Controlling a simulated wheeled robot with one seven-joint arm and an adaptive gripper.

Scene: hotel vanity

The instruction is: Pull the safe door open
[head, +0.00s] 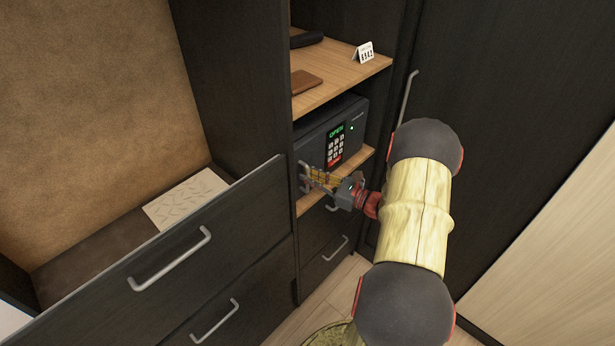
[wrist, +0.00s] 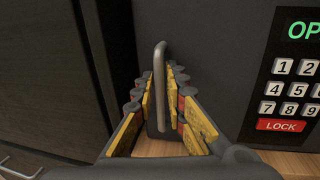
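The dark grey safe (head: 350,117) stands in the cabinet's niche with its door closed or nearly so. Its keypad display (head: 336,131) reads OPEN in green. The safe's upright metal handle (wrist: 160,88) is at the door's left side. My gripper (head: 311,173) is at the handle, and in the wrist view its yellow-padded fingers (wrist: 163,76) stand on both sides of the bar. A small gap shows between the pads and the bar, so the gripper looks open around it.
A wooden shelf (head: 345,75) above the safe holds a brown wallet (head: 306,82) and a small numbered card (head: 365,53). Drawers with handles (head: 170,262) lie to the left and below. A tall dark door with a bar handle (head: 408,95) stands close on the right.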

